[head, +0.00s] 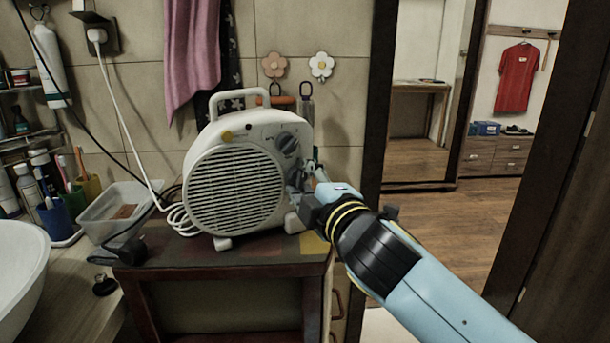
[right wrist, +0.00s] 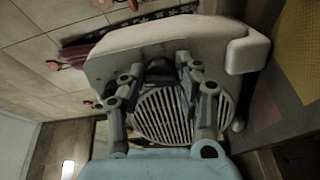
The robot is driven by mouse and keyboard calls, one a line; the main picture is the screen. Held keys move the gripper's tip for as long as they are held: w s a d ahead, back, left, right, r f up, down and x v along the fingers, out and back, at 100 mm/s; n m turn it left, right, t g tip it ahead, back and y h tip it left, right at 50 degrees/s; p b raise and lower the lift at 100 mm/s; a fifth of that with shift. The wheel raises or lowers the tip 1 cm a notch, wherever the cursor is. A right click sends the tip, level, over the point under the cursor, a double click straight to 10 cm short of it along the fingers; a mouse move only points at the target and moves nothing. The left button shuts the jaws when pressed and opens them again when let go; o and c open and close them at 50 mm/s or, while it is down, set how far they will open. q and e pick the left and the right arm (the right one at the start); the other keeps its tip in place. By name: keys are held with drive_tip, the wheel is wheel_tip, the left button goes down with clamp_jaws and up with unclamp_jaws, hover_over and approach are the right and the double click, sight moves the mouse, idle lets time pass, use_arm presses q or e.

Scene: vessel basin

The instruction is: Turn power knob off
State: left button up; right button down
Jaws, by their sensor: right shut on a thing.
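A white fan heater (head: 236,178) stands upright on a small dark table, its round grille facing left of me. It also fills the middle of the right wrist view (right wrist: 150,45). A grey dial (head: 287,142) sits on the upper right of its front face. A lower knob is mostly hidden by my right gripper (head: 303,178). That gripper reaches in from the right, with its fingers at the heater's lower right front. In the right wrist view, my right gripper (right wrist: 160,75) has its fingers either side of a dark knob (right wrist: 158,76) and is shut on it. My left gripper is not in view.
The dark table (head: 215,250) carries the heater. A clear plastic tub (head: 112,212) and white cable (head: 180,218) lie to its left. A sink (head: 20,270) is at far left. Towels and flower hooks hang behind; a doorway opens at right.

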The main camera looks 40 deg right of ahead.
idle(0.4)
drive_tip(key=c, duration=1)
unclamp_jaws()
drive_tip(key=shift+o, duration=0.2)
drive_tip(key=v, duration=1.2)
